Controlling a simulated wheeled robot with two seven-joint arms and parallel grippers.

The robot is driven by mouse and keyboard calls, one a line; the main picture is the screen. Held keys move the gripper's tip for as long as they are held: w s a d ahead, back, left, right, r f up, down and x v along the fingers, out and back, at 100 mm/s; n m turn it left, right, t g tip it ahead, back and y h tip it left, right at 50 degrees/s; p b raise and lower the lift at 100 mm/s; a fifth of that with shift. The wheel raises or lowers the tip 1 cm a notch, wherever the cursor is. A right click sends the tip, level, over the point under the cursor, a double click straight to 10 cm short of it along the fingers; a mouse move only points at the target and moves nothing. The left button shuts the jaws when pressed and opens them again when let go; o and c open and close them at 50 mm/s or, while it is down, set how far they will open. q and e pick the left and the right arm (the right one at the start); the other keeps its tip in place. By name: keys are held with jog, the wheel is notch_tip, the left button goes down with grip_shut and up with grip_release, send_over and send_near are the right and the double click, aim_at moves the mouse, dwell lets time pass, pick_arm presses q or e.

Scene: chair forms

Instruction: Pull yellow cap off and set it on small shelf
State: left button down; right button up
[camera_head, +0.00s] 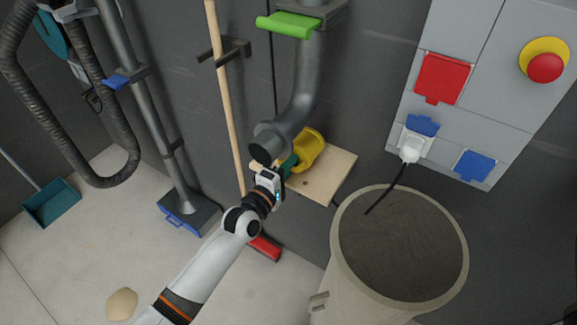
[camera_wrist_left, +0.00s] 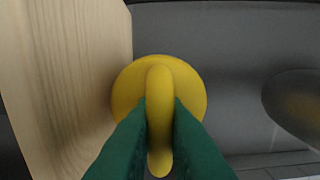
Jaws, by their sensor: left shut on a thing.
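The yellow cap (camera_head: 309,147) is off the grey pipe (camera_head: 297,100), whose lower end shows beside it in the head view. My left gripper (camera_head: 289,163) has its green fingers shut on the cap's raised grip. The left wrist view shows the round cap (camera_wrist_left: 122,92) with its grip bar between the two fingers (camera_wrist_left: 160,112). The small wooden shelf (camera_head: 325,178) is on the wall just beside and below the cap. It also shows in the wrist view (camera_wrist_left: 65,80), close to the cap's rim; I cannot tell whether they touch. My right gripper is not in view.
A large bin (camera_head: 343,260) stands right of the shelf. A wooden broom handle (camera_head: 226,95) leans left of the pipe, with a red broom head (camera_head: 264,248) on the floor. A vacuum tube (camera_head: 150,110) stands farther left. A wall panel (camera_head: 480,105) holds a plug and a red button.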

pick_arm(q)
jog(key=shift+f+b, duration=0.35)
dwell(0.4)
jog(key=c, duration=1.2)
grip_release()
jog(key=shift+o, duration=0.2)
jog(key=p+v, duration=0.3)
jog(key=v, duration=0.9)
jog(key=shift+p, duration=0.35)
dwell(0.6)
jog(key=shift+f, duration=0.1)
